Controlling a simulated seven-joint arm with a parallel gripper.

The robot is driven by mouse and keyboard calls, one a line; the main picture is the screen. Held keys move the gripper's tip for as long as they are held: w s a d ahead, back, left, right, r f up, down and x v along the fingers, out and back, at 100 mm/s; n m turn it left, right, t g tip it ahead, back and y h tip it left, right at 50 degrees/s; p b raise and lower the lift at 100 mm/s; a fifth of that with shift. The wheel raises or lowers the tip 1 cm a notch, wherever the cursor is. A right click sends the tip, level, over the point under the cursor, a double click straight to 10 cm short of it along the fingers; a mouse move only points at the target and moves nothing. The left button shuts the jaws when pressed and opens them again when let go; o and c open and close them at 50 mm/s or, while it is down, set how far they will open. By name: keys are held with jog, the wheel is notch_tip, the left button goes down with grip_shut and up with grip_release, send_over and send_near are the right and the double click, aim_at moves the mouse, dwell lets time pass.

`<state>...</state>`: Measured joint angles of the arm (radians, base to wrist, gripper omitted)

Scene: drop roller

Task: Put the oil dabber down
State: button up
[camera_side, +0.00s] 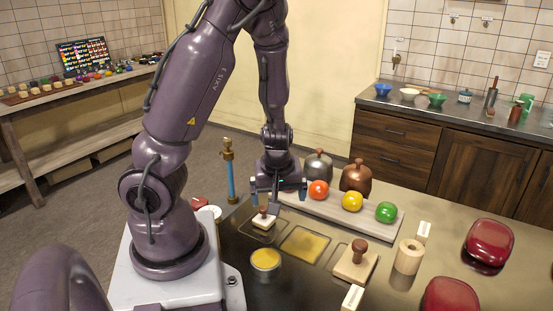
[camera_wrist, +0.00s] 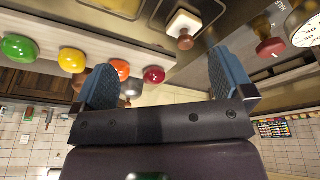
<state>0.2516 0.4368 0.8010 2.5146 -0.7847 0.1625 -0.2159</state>
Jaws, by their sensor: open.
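The oil dabber, which I take to be the small pale square pad with a brown knob (camera_side: 264,221), rests upright in a shallow recessed square in the side view. It also shows in the wrist view (camera_wrist: 184,24) near the top, beyond the fingers. My gripper (camera_side: 278,196) is open and empty, pointing down just above and beside the dabber's knob. In the wrist view the two blue-grey fingers (camera_wrist: 163,62) stand wide apart, with nothing held between them. I cannot tell the exact gap between fingers and knob.
A board (camera_side: 333,209) with red, orange, yellow and green balls lies close to my gripper. Two metal domes (camera_side: 356,176) stand behind it. A yellow recessed pad (camera_side: 305,243), a yellow-filled tin (camera_side: 265,261) and a wooden stamp (camera_side: 355,263) lie in front.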

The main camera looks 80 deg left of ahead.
jog(key=w+d+r+m+t+h, duration=0.2)
jog(key=d+r+m+h, duration=0.15)
jog(key=d+r, duration=0.25)
jog(key=w+d+r+m+t+h, duration=0.1)
jog(key=w+d+r+m+h, duration=0.1)
jog(key=d+r+m, duration=0.4)
jog(key=s+d+r+m+t+y, duration=0.1)
jog(key=s+d+r+m+y, duration=0.1)
jog(key=s+r+m, duration=0.4)
notch_tip(320, 180, up, 5)
jog(key=shift+s+d+f+m+t, duration=0.25)
jog(key=shift+d+m, duration=0.3)
jog(key=shift+d, duration=0.35)
jog(key=shift+y, duration=0.25)
jog(key=shift+c, duration=0.8)
